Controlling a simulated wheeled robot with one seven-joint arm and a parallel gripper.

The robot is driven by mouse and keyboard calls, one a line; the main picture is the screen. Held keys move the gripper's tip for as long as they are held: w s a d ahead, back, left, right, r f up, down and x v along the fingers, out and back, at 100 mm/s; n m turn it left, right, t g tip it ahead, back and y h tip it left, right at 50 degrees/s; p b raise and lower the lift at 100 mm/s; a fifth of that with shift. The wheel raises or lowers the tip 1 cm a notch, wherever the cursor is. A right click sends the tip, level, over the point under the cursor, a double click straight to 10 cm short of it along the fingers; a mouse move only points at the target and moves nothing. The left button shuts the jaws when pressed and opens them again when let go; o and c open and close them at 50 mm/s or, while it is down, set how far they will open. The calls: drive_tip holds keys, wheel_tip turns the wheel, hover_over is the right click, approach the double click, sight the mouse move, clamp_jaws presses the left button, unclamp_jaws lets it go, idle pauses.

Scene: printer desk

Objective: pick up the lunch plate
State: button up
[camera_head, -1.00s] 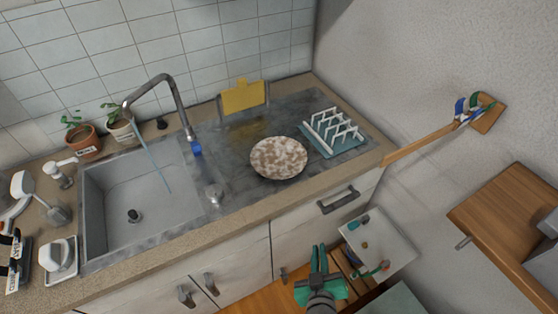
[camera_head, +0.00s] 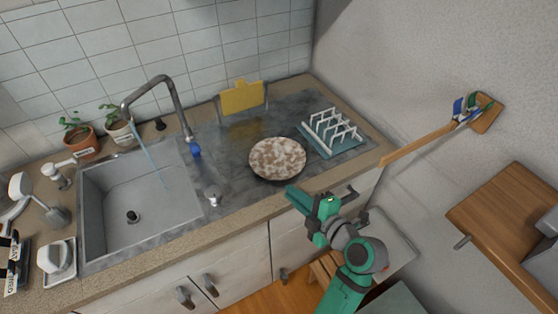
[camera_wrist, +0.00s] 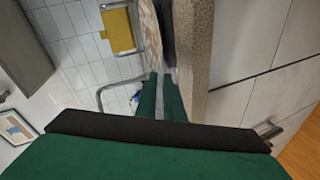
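The lunch plate (camera_head: 278,158) is round, with mottled brown and white colouring. It lies on the dark drainboard to the right of the sink. Part of it shows edge-on at the top of the wrist view (camera_wrist: 150,35). My green gripper (camera_head: 291,191) is at the counter's front edge, just in front of the plate and apart from it. In the wrist view, its two fingers (camera_wrist: 160,95) point towards the plate side with a narrow gap between them and nothing held.
A white dish rack (camera_head: 333,130) stands to the plate's right, and a yellow board (camera_head: 242,97) stands behind it. The faucet (camera_head: 165,90) and sink (camera_head: 145,190) are to the left. The counter's front edge (camera_head: 240,216) runs close to my gripper.

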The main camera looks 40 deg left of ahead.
sight(276, 179)
drive_tip(key=shift+w+x, duration=0.1)
drive_tip(key=shift+x, duration=1.75)
drive_tip(key=shift+w+x, duration=0.15)
drive_tip(key=shift+x, duration=1.65)
drive_tip(key=shift+d+f, duration=0.1)
clamp_jaws()
